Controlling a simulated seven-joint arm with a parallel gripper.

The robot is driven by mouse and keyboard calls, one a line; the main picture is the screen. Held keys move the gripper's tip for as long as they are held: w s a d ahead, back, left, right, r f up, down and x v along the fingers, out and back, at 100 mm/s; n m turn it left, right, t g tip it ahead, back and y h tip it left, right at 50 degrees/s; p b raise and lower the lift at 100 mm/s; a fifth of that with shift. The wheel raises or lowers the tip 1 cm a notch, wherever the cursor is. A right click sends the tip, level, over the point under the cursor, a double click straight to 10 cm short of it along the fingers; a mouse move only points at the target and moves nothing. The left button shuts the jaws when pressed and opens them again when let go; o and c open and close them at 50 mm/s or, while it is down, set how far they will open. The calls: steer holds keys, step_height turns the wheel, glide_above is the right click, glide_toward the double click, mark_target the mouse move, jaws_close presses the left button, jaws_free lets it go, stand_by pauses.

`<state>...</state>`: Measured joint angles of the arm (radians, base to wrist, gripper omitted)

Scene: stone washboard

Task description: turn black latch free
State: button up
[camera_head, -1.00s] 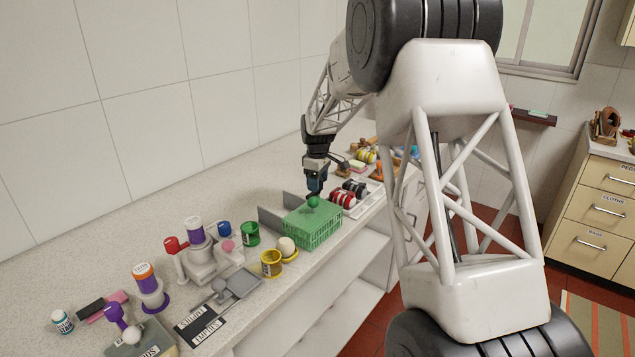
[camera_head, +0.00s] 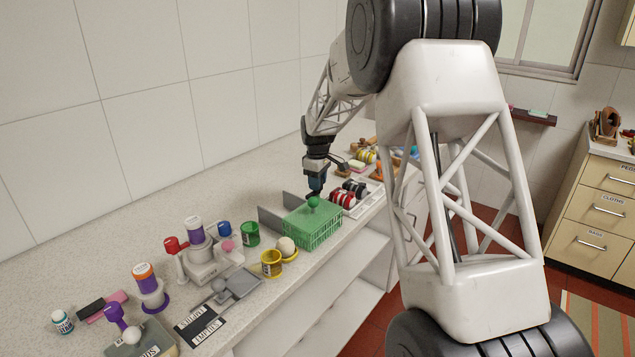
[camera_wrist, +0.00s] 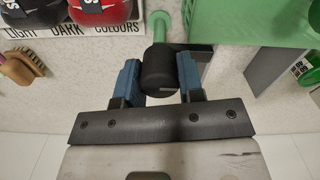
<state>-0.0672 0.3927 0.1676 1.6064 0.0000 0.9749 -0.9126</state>
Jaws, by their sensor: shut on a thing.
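The black latch (camera_wrist: 158,68) is a short dark cylinder in the wrist view. It sits beside a green stem with a rounded end (camera_wrist: 160,20). My gripper (camera_wrist: 159,80) has its two blue fingers on either side of the latch and is shut on it.
A white tray with red and black items (camera_head: 349,193) stands close to the right of the green box. Grey upright panels (camera_head: 280,217) stand on its left. Yellow and green pots (camera_head: 271,262) and several other items line the counter to the left.

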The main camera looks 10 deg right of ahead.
steer(key=m, duration=1.3)
steer(key=shift+d+m, duration=0.1)
steer(key=shift+m, duration=0.2)
steer(key=m, duration=0.4)
stand_by(0.4)
steer(key=o, duration=0.9)
steer(key=shift+r, duration=0.1)
